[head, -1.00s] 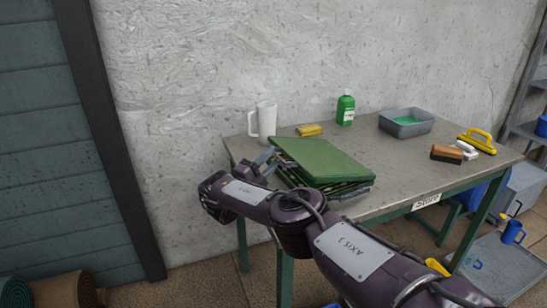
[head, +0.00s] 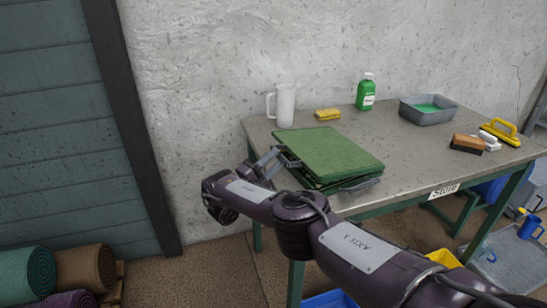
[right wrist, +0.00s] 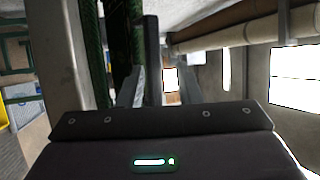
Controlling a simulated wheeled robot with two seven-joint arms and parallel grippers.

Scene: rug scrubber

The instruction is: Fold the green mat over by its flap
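The green mat (head: 325,152) lies as a flat, layered stack on the left part of the table, its top layer roughly square. Grey metal shows at its front right corner; I cannot tell what it is. My right gripper (head: 268,158) is at the mat's left edge, fingers pointing toward it. In the right wrist view the fingers (right wrist: 163,85) stand apart, with green mat layers (right wrist: 92,50) beside and ahead of the left finger. I cannot tell whether a finger touches the flap, and I see nothing clearly gripped.
On the table (head: 410,165) stand a white jug (head: 285,106), a yellow sponge (head: 327,114), a green bottle (head: 366,93), a grey tub (head: 428,112) and brushes (head: 467,143). Rolled rugs (head: 28,275) lie at lower left. The tabletop right of the mat is clear.

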